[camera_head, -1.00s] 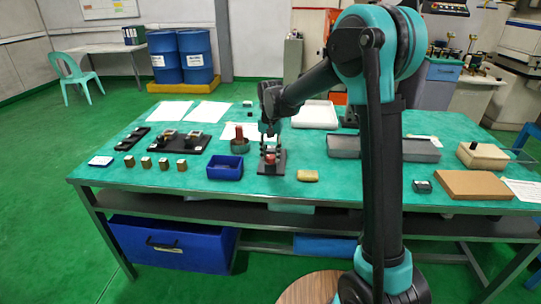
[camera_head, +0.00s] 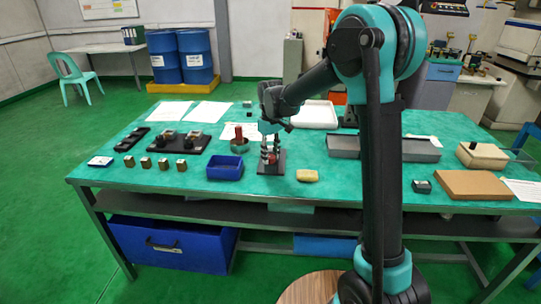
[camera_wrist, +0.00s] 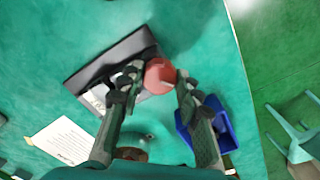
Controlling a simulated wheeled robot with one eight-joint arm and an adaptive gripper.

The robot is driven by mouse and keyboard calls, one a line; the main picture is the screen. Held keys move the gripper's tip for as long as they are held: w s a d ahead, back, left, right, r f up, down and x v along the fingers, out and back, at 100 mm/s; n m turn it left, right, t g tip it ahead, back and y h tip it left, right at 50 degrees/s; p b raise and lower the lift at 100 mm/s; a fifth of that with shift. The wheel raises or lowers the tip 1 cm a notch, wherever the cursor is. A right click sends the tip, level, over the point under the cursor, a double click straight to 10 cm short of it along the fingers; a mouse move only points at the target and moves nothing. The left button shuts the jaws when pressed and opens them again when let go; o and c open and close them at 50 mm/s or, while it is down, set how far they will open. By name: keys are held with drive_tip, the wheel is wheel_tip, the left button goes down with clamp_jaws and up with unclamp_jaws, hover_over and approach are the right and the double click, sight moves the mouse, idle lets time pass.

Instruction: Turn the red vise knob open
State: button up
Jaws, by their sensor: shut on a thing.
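The red vise knob (camera_wrist: 159,77) sits between my two fingertips in the wrist view. My gripper (camera_wrist: 160,73) is shut on it, with one dark finger on each side. The vise stands on a dark base plate (camera_wrist: 112,53), which also shows in the head view (camera_head: 278,168) near the front middle of the green table. In the head view my gripper (camera_head: 270,149) points down over this plate. The fingers hide most of the vise body, and the knob is small there.
A blue bin (camera_head: 225,167) stands just left of the vise. A yellowish block (camera_head: 307,176) lies close on its right. A round container with a red-brown piece (camera_head: 239,143) is behind the bin. A grey tray (camera_head: 344,147) stands farther right.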

sight(271, 156)
drive_tip(key=n, duration=0.5)
drive_tip(key=shift+n, duration=0.3)
drive_tip(key=n, duration=0.4)
drive_tip(key=shift+w+n, duration=0.1)
drive_tip(key=shift+n, duration=0.2)
drive_tip(key=o, duration=1.2)
drive_tip(key=shift+c, duration=0.2)
drive_tip(key=shift+r, duration=0.1)
wheel_tip(271, 156, up, 12)
